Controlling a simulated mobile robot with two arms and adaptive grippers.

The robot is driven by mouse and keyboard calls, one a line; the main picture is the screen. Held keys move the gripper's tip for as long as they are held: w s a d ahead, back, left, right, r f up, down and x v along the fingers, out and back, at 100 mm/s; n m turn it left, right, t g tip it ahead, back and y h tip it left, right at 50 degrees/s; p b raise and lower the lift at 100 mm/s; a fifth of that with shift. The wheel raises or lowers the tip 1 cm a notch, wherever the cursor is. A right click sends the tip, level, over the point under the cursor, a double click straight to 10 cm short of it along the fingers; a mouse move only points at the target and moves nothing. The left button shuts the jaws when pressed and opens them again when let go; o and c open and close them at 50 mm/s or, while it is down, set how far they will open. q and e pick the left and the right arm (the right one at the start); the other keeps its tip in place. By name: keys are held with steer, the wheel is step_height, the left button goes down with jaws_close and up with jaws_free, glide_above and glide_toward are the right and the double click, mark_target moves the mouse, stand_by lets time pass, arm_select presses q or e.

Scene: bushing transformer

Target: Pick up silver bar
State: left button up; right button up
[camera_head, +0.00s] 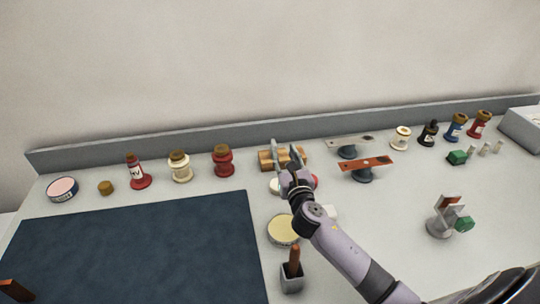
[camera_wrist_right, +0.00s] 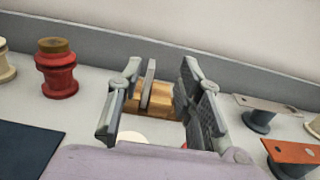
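A slim silver-grey bar (camera_wrist_right: 149,84) stands upright at a slotted wooden block (camera_wrist_right: 165,97) in the right wrist view. My right gripper (camera_wrist_right: 160,105) is open, with a finger on each side of the bar, nearer the left one; I see a gap on both sides. In the head view, my right gripper (camera_head: 287,160) is over the wooden block (camera_head: 265,161) and partly hides it. Another flat silver-grey bar (camera_head: 348,142) lies across a dark stand to the right, and also shows in the wrist view (camera_wrist_right: 268,104). My left gripper is not in view.
A copper-coloured bar on a stand (camera_head: 365,163) is just right of my gripper. A red bushing (camera_head: 223,161) and cream bushing (camera_head: 180,167) stand to the left. A yellow-topped round tin (camera_head: 283,229) is below the gripper. A dark mat (camera_head: 140,245) lies at the left.

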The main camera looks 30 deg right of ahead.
steer(key=b, duration=0.4)
glide_toward(275, 148)
steer(key=shift+d+f, duration=0.15)
steer(key=shift+d, duration=0.15)
steer(key=x, duration=0.7)
steer(key=shift+w, duration=0.2)
steer(key=x, duration=0.4)
steer(key=shift+w+a, duration=0.15)
steer(key=shift+w, duration=0.15)
steer(key=shift+s, duration=0.1)
steer(key=shift+c, duration=0.3)
jaws_close()
